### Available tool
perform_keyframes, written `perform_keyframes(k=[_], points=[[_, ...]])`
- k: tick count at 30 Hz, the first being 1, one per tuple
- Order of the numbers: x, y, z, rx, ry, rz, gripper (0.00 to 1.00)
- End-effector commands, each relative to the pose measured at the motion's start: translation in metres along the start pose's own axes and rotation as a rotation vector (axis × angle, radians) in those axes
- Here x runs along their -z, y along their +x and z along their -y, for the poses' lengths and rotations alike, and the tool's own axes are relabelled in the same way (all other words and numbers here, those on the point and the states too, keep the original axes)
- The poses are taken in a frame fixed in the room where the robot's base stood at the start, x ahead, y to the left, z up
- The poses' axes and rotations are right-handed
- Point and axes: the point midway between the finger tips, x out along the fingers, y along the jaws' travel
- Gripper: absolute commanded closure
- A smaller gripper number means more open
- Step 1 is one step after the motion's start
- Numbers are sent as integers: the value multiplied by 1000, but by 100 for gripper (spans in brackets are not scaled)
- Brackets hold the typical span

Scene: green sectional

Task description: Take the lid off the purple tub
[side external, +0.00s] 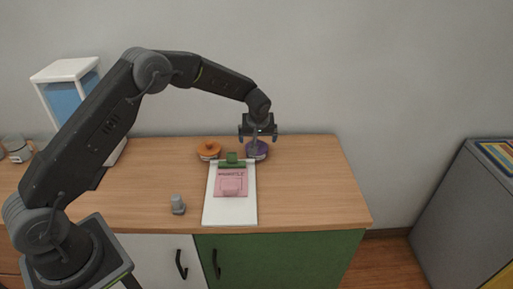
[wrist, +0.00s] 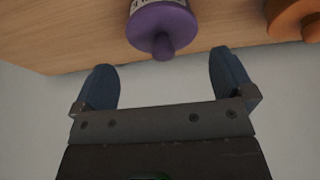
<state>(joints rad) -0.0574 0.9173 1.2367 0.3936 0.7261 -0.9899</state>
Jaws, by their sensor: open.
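The purple tub (side external: 257,153) stands at the back of the wooden counter, partly hidden by my gripper in the side view. Its purple lid (wrist: 161,27) with a round knob shows in the wrist view, at the top centre; the lid is on the tub. A strip of the tub's pale label shows beside the lid. My gripper (side external: 258,137) is open and empty, over the tub in the side view. In the wrist view the blue fingers of my gripper (wrist: 165,80) are spread wide, and the knob lies between and beyond their tips.
An orange lidded tub (side external: 208,151) stands to the left and shows in the wrist view (wrist: 292,18). A white board (side external: 230,212) with a pink pad and green clip lies in front. A small grey object (side external: 178,205) stands left of it. The wall is close behind.

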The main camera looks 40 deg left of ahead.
Motion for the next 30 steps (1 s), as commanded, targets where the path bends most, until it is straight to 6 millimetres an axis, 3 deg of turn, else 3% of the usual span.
perform_keyframes(k=[9,18,30], points=[[0,43,4,0,0,2,0],[0,46,3,-1,1,1,1],[0,46,3,-1,1,1,38]])
